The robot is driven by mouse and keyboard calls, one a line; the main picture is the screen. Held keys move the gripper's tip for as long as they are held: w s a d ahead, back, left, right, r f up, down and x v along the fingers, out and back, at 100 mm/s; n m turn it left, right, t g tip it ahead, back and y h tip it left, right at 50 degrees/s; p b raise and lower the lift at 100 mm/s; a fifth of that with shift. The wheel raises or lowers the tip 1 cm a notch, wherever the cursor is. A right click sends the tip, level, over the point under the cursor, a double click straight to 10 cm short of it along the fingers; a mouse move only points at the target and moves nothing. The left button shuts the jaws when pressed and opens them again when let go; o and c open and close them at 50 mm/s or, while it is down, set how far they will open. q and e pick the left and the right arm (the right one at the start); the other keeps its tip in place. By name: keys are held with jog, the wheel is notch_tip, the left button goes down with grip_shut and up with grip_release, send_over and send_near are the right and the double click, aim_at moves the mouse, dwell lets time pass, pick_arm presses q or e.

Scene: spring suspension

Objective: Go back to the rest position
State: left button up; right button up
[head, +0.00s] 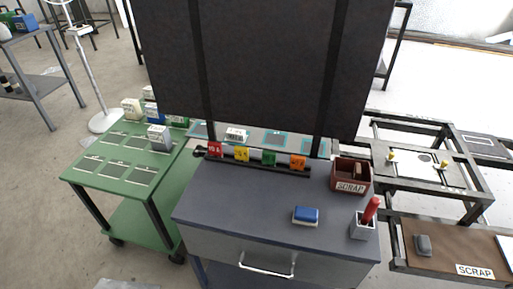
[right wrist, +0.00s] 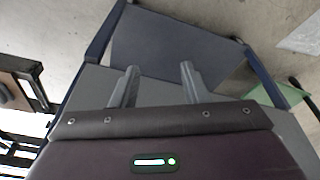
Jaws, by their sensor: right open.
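My right gripper (right wrist: 158,76) shows in the right wrist view with its two fingers apart and nothing between them. A grey surface and a blue frame are behind the fingers there; I cannot tell how far away they are. Neither of my arms nor grippers shows in the head view. My left gripper is in no view.
In the head view, a grey cabinet (head: 225,208) bears a rail of coloured tags (head: 262,161), a blue-topped block (head: 306,215), a scrap box (head: 351,176) and a cup (head: 362,227) with a red-handled item. A green cart (head: 84,176) stands left; a brown scrap tray (head: 450,246) lies right. A dark panel (head: 262,60) rises behind.

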jog(key=s+d+f, duration=0.1)
jog(key=s+f, duration=0.2)
jog(key=f, duration=0.4)
jog(key=s+f, duration=0.4)
jog(key=f, duration=0.3)
jog(key=s+d+f+p, duration=0.1)
jog(key=s+f, duration=0.4)
jog(key=s, duration=0.2)
jog(key=s+d+f+g, duration=0.1)
jog(key=s+d+f, duration=0.1)
jog(key=s+f, duration=0.3)
jog(key=s, duration=0.3)
jog(key=shift+s+f+g+p, duration=0.25)
jog(key=shift+f+g+p, duration=0.05)
jog(key=shift+f+p, duration=0.1)
jog(key=shift+a+n, duration=0.1)
jog(key=shift+n, duration=0.2)
jog(key=shift+c, duration=0.5)
